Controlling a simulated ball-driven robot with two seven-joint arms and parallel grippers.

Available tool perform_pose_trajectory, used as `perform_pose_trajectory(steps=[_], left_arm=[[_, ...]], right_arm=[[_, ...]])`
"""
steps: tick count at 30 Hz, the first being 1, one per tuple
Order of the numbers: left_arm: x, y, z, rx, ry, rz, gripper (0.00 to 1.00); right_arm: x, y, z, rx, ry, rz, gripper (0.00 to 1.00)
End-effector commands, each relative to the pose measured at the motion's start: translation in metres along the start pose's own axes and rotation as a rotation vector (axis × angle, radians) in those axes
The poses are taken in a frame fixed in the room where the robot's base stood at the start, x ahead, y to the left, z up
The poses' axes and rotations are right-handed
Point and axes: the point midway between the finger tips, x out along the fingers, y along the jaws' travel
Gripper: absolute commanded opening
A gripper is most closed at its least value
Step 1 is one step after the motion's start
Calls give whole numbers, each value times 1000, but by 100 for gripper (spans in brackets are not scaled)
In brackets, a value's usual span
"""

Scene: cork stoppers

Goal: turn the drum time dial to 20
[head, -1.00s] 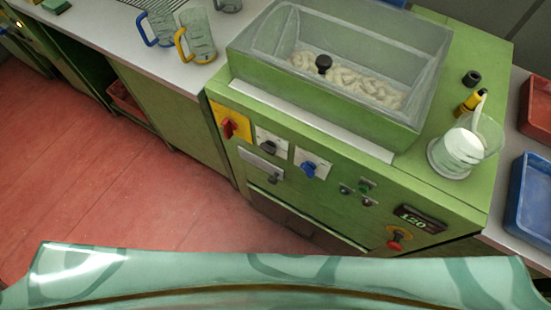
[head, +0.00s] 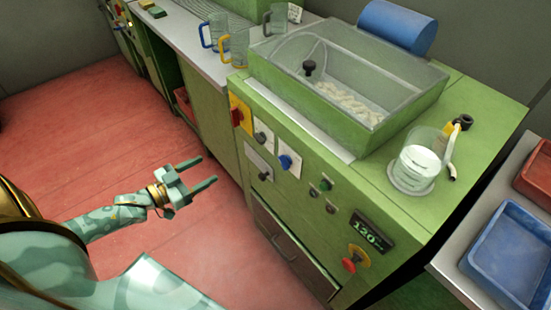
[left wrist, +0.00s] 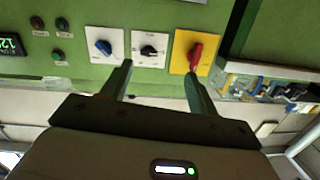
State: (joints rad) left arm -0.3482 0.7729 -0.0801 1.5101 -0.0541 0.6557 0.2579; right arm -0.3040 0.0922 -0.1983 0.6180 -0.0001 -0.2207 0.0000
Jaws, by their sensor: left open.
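The green machine's front panel carries a blue knob (head: 286,162) and a black knob (head: 261,138), each on a white plate. Both also show in the left wrist view, the blue knob (left wrist: 103,47) and the black knob (left wrist: 148,51). Their labels are too small to read, so I cannot tell which is the drum time dial. My left gripper (head: 208,170) is open and empty, in front of the panel and apart from it. In the left wrist view its fingers (left wrist: 159,72) point at the panel near the black knob. My right gripper is not in view.
A red switch on a yellow plate (head: 237,116) sits beside the black knob. A lever plate (head: 259,163), small buttons, a display reading 120 (head: 372,231) and a red stop button (head: 350,263) share the panel. A beaker (head: 416,162) stands on top. Red floor lies clear.

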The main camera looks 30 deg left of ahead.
Motion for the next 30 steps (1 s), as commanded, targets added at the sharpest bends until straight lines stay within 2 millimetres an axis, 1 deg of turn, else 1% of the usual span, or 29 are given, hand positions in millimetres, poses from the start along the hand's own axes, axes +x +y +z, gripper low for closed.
perform_pose_trajectory(steps=[1,3,5,8,11,14,18,21,24,27,30], left_arm=[[2,4,-10,-28,39,14,60],[3,8,-20,-69,84,30,60],[4,9,-24,-93,103,36,60],[12,9,-25,-111,112,39,60],[29,10,-26,-110,112,38,60],[53,10,-28,-109,111,38,60],[90,11,-31,-109,110,37,60],[115,12,-33,-109,109,37,60],[135,12,-35,-109,107,36,60],[150,13,-37,-108,106,36,60],[159,14,-39,-109,106,37,60]], right_arm=[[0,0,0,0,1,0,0],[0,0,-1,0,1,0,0],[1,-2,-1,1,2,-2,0],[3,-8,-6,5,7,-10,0],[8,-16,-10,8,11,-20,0],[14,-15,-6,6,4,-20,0],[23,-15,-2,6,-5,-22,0],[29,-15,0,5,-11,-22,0],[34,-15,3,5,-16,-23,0],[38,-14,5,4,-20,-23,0],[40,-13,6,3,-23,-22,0]])
